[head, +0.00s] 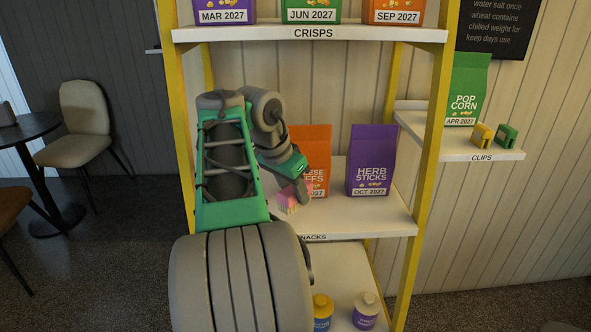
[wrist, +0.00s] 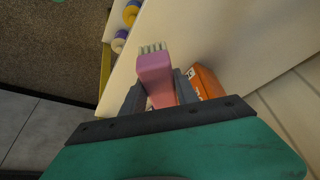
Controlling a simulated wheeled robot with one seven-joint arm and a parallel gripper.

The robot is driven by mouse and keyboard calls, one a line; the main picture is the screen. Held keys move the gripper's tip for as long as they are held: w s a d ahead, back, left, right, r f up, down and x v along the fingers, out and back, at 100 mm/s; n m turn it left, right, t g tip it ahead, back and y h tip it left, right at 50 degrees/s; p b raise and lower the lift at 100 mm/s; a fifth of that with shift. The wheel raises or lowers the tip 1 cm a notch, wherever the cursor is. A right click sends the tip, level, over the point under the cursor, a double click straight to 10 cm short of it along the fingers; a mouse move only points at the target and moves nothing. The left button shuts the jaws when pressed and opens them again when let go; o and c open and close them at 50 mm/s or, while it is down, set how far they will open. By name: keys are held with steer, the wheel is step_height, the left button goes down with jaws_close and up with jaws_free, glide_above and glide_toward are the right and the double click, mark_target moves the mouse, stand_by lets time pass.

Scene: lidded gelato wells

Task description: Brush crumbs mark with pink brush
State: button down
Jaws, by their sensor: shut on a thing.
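The pink brush (head: 291,199) is at the middle shelf, in front of the orange bag. In the wrist view the pink brush (wrist: 155,78) points away from me, with its pale bristles at the far end. My gripper (wrist: 158,92) is shut on the brush, with a dark finger on each side. In the head view my gripper (head: 300,190) reaches down to the shelf from the left. I cannot tell whether the bristles touch the shelf. No crumbs mark can be made out; my arm and the brush hide part of the shelf.
The middle shelf (head: 372,222) holds an orange bag (head: 318,150) and a purple herb sticks bag (head: 372,160). Yellow posts (head: 427,190) frame the rack. Several crisps bags stand above; two jars stand below. A side shelf (head: 470,150) holds popcorn and clips.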

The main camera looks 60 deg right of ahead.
steer(key=shift+r+p, duration=1.5)
steer(key=shift+r, duration=0.35)
